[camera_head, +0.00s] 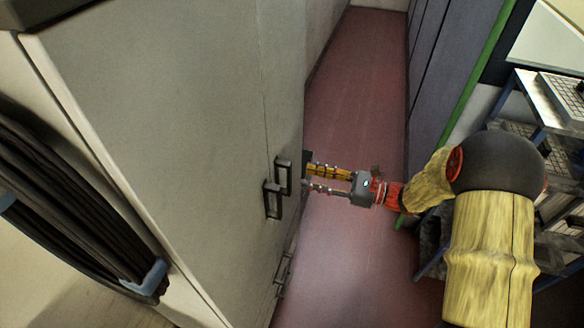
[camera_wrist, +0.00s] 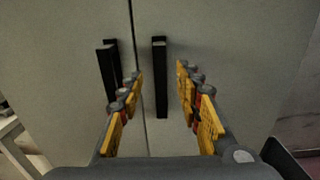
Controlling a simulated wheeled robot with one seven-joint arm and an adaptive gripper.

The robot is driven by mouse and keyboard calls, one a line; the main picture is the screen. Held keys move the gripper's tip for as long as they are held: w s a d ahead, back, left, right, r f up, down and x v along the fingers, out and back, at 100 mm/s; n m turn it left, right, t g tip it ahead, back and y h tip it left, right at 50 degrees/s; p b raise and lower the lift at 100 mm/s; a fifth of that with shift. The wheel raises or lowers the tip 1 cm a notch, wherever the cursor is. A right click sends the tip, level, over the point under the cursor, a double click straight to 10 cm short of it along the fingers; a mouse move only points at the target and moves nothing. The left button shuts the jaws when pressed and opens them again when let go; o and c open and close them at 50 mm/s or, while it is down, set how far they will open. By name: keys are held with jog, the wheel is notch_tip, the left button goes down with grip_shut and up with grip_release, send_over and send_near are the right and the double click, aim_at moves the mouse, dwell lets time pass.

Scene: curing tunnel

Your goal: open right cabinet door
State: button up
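The grey cabinet (camera_head: 180,110) fills the left of the head view, with its doors closed. The right cabinet door (camera_wrist: 235,50) lies right of the seam in the wrist view. Its dark upright handle (camera_wrist: 160,80) also shows in the head view (camera_head: 283,177). The left door's handle (camera_wrist: 108,70) is just across the seam. My gripper (camera_head: 310,179) is open, its yellow-padded fingers pointing at the doors. In the wrist view, the right handle appears between the fingers (camera_wrist: 159,72), with gaps on both sides. I see no contact; exact depth is unclear.
Another handle pair (camera_head: 283,273) is lower on the cabinet front. A reddish floor aisle (camera_head: 350,90) runs beside it. Dark lockers (camera_head: 432,60) and shelving with trays (camera_head: 550,105) stand to the right. Black hoses (camera_head: 70,200) hang on the cabinet's left side.

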aim_at(289, 172)
jog(key=b+x, duration=0.1)
jog(key=x, duration=0.6)
jog(key=shift+a+f, duration=0.1)
jog(key=shift+a, duration=0.1)
jog(key=shift+c, duration=0.2)
jog(key=c, duration=0.8)
grip_shut()
